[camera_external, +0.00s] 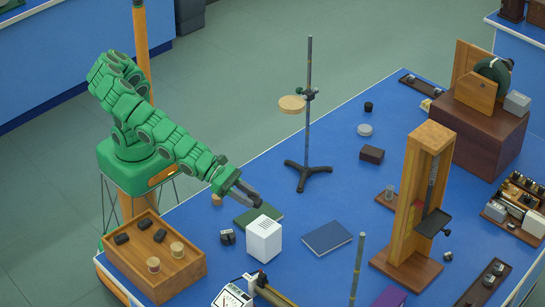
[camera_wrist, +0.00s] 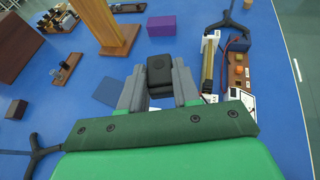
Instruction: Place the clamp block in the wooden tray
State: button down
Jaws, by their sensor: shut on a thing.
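My gripper (camera_external: 246,191) reaches out over the near part of the blue bench, above the green book. In the wrist view its two grey fingers (camera_wrist: 159,90) are shut on a dark block with a rounded top, which I take to be the clamp block (camera_wrist: 160,70). In the outside view the held block is hard to tell apart from the dark fingertips. The wooden tray (camera_external: 184,282) stands at the bench's near left corner, below and left of my gripper. It holds several small dark blocks and round cork-coloured pieces.
A white box (camera_external: 264,241) stands close below my gripper, beside the green book (camera_external: 258,216). A small metal piece (camera_external: 227,237) lies between box and tray. A tall ring stand (camera_external: 307,130) rises behind. A blue book (camera_external: 327,238) lies to the right, before a wooden stand (camera_external: 413,215).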

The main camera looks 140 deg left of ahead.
jog(key=w+a+f+n+g+y, duration=0.1)
jog(key=a+f+n+g+y, duration=0.3)
jog(key=a, duration=1)
jog(key=w+a+f+n+y, duration=0.15)
jog(key=a+f, duration=0.45)
jog(key=a, duration=0.8)
jog(key=s+a+f+n+g+y, duration=0.1)
jog(key=s+a+f+n+g, duration=0.15)
jog(key=a, duration=0.45)
jog(key=s+a+f+n+g+y, duration=0.1)
jog(key=s+a+f+n+y, duration=0.2)
jog(key=a, duration=0.4)
jog(key=shift+m+h, duration=0.6)
jog(key=shift+h, duration=0.05)
jog(key=w+a+f, duration=0.2)
jog(key=w+f, duration=0.1)
jog(key=w+a+f, duration=0.1)
jog(key=w+f, duration=0.2)
jog(key=w+a+f, duration=0.2)
jog(key=w+f, duration=0.1)
jog(key=w, duration=0.1)
jog(key=shift+a, duration=0.3)
jog(key=shift+w+a+f, duration=0.1)
jog(key=shift+w+f, duration=0.2)
jog(key=shift+f, duration=0.05)
jog(key=shift+f, duration=0.1)
